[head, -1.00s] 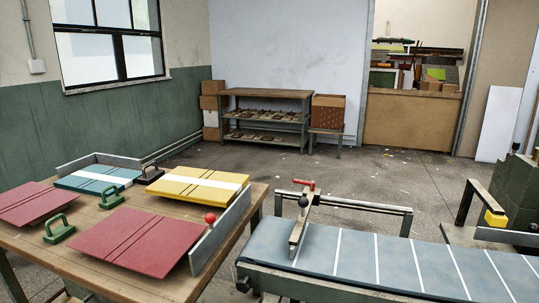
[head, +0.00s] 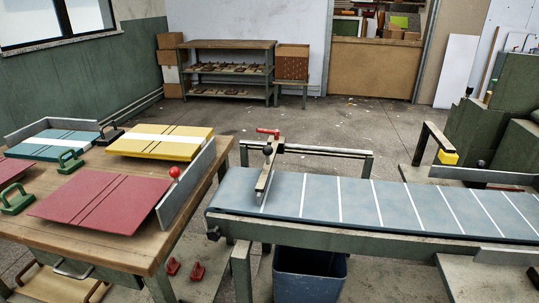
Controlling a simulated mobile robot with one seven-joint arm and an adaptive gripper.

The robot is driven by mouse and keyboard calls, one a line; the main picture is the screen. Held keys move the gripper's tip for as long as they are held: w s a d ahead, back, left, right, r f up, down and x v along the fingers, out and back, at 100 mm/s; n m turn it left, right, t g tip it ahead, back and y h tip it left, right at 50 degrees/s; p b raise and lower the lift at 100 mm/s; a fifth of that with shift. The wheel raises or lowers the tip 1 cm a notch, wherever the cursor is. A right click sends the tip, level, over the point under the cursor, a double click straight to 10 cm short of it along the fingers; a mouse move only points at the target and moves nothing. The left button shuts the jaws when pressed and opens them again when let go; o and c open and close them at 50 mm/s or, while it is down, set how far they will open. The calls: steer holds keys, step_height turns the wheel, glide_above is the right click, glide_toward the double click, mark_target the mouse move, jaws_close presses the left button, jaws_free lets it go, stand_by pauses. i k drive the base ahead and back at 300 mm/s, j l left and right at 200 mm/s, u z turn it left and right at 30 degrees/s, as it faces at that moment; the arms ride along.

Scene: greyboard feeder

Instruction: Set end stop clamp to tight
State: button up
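An end stop bar (head: 264,183) lies across the left end of the blue-grey feeder belt (head: 352,199). A red clamp lever (head: 268,131) sits at the bar's far end on a rail, pointing left and roughly level. A black ball knob (head: 268,150) stands on the bar just in front of the lever. I cannot tell from here how tight the clamp is. My gripper is not in view.
A wooden table (head: 150,249) at left holds red, teal and yellow boards, green handled blocks and a metal fence (head: 187,183) with a red ball. A blue bin (head: 309,275) stands under the feeder. Green machinery (head: 490,117) is at right. The floor behind is open.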

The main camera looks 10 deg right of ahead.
mark_target(276, 133)
steer(key=j+z, duration=0.1)
steer(key=j, duration=0.35)
steer(key=k+j+z, duration=0.15)
steer(key=j, duration=0.3)
steer(key=k+j+z, duration=0.1)
steer(key=j, duration=0.35)
steer(key=k+j+z, duration=0.1)
steer(key=j, duration=0.3)
steer(key=k+j+z, duration=0.15)
steer(key=j, duration=0.3)
steer(key=i, duration=1.45)
